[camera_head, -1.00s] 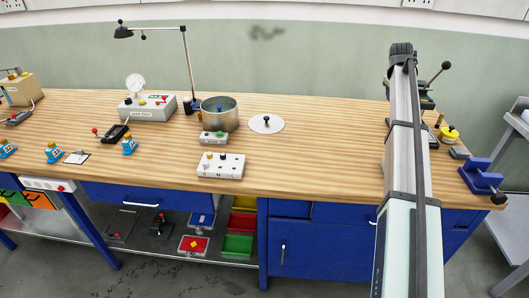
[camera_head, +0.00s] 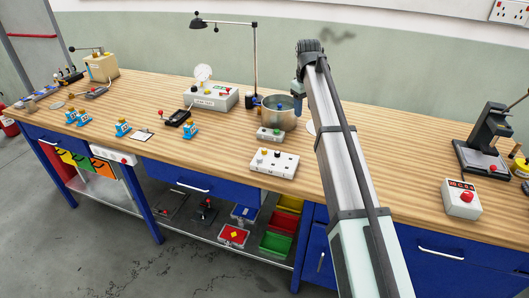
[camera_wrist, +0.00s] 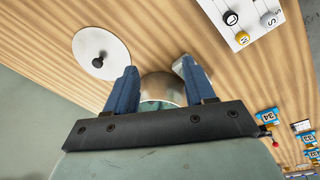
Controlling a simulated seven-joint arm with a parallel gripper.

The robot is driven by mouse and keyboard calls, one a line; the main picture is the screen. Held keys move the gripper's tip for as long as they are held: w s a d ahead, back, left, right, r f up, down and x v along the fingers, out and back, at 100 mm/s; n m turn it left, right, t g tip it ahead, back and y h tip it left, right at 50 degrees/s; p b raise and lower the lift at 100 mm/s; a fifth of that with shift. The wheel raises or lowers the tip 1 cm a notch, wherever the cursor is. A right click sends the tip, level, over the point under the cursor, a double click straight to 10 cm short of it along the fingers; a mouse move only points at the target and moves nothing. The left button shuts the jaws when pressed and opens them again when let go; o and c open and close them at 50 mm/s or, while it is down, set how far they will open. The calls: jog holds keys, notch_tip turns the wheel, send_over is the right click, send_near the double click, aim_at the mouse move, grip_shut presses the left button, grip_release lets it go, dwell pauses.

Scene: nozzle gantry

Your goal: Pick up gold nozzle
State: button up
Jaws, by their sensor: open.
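A white block (camera_head: 274,163) lettered S, M and L lies near the bench's front edge and holds small round-topped pieces. A yellow-gold piece (camera_head: 265,152), which looks like the gold nozzle, is at its left end beside a black one. In the wrist view the gold piece (camera_wrist: 242,39) and the block (camera_wrist: 250,12) are at the upper right, apart from my gripper. My gripper (camera_wrist: 158,70) is open, its blue fingers above the bench with a metal pot (camera_wrist: 163,88) showing between them.
A small box (camera_head: 270,135) with knobs stands between pot and block. A white disc (camera_wrist: 100,58) with a black knob lies near my fingers. A tall lamp (camera_head: 253,60) rises behind the pot. Blue numbered stands (camera_head: 190,132) are farther left.

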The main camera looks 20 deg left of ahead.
jog(key=n+g, duration=0.1)
jog(key=n, duration=0.1)
send_near(264, 149)
jog(key=f, duration=0.8)
jog(key=shift+w+f, duration=0.3)
jog(key=shift+c, duration=0.3)
grip_shut()
